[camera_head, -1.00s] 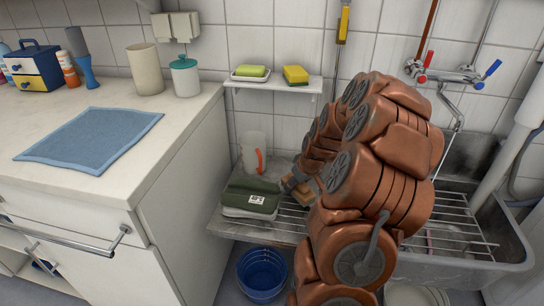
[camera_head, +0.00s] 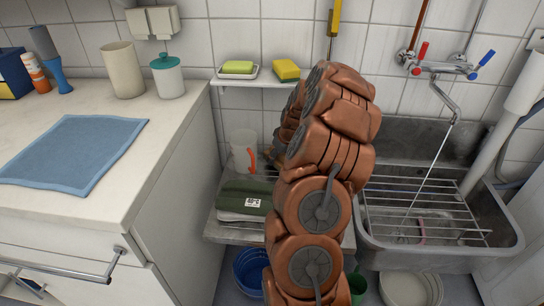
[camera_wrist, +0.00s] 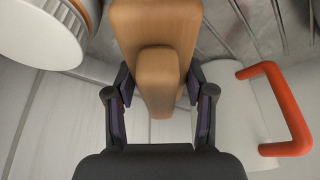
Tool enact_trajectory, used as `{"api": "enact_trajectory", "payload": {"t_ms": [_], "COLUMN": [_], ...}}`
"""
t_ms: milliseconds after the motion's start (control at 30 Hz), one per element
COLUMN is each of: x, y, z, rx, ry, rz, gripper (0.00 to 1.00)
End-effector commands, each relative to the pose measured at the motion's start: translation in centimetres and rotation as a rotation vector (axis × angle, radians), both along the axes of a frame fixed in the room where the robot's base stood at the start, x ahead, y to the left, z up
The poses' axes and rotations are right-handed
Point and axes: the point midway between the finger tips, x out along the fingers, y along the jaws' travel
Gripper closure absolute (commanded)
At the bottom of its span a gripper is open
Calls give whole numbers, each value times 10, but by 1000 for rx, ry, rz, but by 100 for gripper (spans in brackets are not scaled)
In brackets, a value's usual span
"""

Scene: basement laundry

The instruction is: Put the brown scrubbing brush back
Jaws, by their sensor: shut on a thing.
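The brown scrubbing brush (camera_wrist: 158,80) is a wooden block in the wrist view. My gripper (camera_wrist: 158,76) is shut on it, with one finger on each side. Its bristles are not visible there. In the head view my copper-coloured arm hides most of the gripper and brush. Only a small brown part (camera_head: 268,157) shows at the arm's left edge, close to the white jug's orange handle. I cannot tell in this view whether the brush touches anything.
A white jug (camera_head: 240,145) with an orange handle (camera_wrist: 299,127) stands near the wall. Above is a shelf (camera_head: 225,82) with soap (camera_head: 237,67) and a sponge (camera_head: 286,70). The sink rack (camera_head: 420,215) is right, a blue bucket (camera_head: 250,268) below.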

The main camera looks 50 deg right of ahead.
Motion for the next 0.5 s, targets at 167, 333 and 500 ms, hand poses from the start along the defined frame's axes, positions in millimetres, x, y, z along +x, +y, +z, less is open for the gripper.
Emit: {"api": "enact_trajectory", "payload": {"t_ms": [167,333,500], "x": [0,3,3], "y": [-3,-1,-1], "z": [-14,-14,-16], "rx": [1,-2,-2], "ry": [0,-2,-2], "rz": [-4,1,1], "gripper": [74,74,74]}}
